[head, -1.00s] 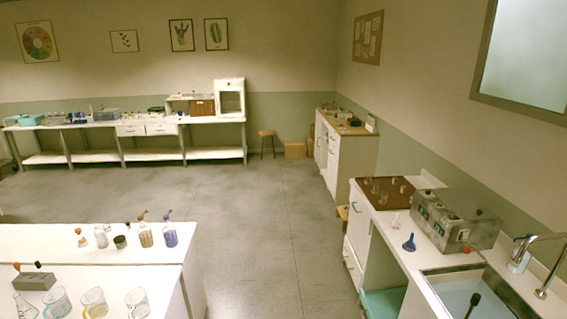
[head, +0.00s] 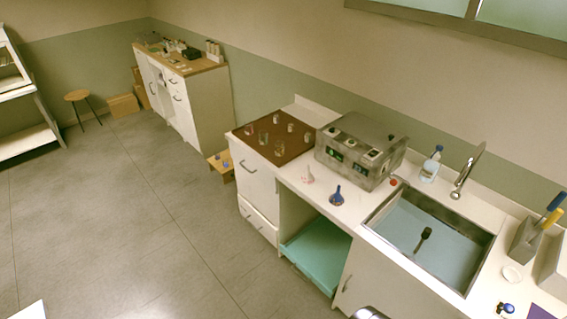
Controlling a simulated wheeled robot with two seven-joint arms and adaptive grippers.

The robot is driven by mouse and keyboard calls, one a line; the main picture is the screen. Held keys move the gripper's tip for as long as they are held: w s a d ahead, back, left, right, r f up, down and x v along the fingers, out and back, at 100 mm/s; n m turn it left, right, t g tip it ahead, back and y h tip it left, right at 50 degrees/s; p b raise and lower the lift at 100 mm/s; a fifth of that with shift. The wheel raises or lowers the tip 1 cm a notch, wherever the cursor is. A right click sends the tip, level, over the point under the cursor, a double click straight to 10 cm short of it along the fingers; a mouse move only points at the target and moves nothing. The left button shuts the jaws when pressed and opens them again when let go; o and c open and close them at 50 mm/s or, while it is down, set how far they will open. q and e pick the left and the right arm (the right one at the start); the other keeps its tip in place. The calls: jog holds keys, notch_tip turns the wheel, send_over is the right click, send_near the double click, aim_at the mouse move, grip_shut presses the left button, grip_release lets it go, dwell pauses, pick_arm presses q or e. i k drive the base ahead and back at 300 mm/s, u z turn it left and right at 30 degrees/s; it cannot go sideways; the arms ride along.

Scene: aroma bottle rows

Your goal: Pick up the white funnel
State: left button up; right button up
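A small white funnel-shaped piece (head: 308,176) stands on the white counter, just left of the grey machine and near the brown board. It is pale against the counter, so its outline is hard to make out. A blue funnel (head: 337,196) stands to its right, nearer the counter's front edge.
A grey bath machine (head: 362,150) stands behind the funnels. A brown board (head: 244,132) with several small glass vessels is to the left. A sink (head: 405,222) holding a dark-headed tool (head: 424,238) is to the right. Open floor (head: 150,240) lies left of the counter.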

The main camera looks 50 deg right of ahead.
aim_at(307, 178)
jog(key=z, duration=0.25)
jog(key=i, duration=1.6)
jog(key=z, duration=1.45)
jog(key=i, duration=1)
jog(key=z, duration=1.05)
